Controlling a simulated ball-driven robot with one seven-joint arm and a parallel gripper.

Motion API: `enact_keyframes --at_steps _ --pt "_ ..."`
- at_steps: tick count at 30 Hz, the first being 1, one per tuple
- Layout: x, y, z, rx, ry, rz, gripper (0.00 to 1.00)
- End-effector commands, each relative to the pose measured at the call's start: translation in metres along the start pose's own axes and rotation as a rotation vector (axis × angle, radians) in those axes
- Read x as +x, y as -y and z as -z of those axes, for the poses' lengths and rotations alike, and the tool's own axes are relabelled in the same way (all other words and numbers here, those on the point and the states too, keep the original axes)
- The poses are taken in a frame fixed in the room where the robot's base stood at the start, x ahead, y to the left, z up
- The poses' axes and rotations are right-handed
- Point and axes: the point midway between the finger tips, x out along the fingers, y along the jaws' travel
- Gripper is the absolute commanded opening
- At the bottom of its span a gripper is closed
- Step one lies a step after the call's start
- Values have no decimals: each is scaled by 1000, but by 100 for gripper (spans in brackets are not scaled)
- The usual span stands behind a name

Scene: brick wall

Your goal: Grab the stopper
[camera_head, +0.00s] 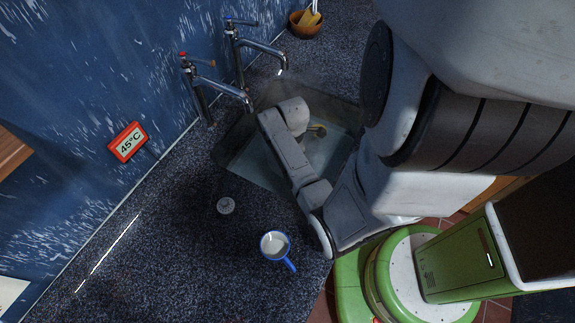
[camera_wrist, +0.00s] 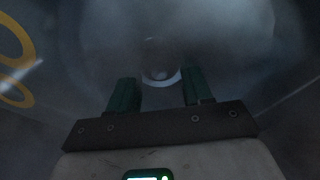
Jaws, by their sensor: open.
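My gripper (camera_wrist: 160,88) is open, with its two dark green fingers apart and nothing between them. Beyond the fingertips, in the wrist view, is a round grey thing with a pale rim (camera_wrist: 160,75), which looks like the stopper at the sink's drain. Haze blurs it, and I cannot tell its distance from the fingers. In the head view my arm reaches into the sink (camera_head: 250,160) and hides the fingers and the drain.
Two taps (camera_head: 205,85) (camera_head: 250,50) stand behind the sink. A yellowish thing (camera_head: 318,130) lies in the sink. A red-framed 45°C sign (camera_head: 128,142) is at the wall.

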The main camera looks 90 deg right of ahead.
Motion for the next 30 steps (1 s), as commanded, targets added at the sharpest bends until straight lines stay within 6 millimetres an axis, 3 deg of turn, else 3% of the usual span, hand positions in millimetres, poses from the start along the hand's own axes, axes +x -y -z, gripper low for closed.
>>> enact_keyframes --at_steps 10,25,30 --pt "3 1 -2 0 0 0 48" --pt "3 0 -2 0 0 0 0" --pt "3 0 -2 0 0 0 0"
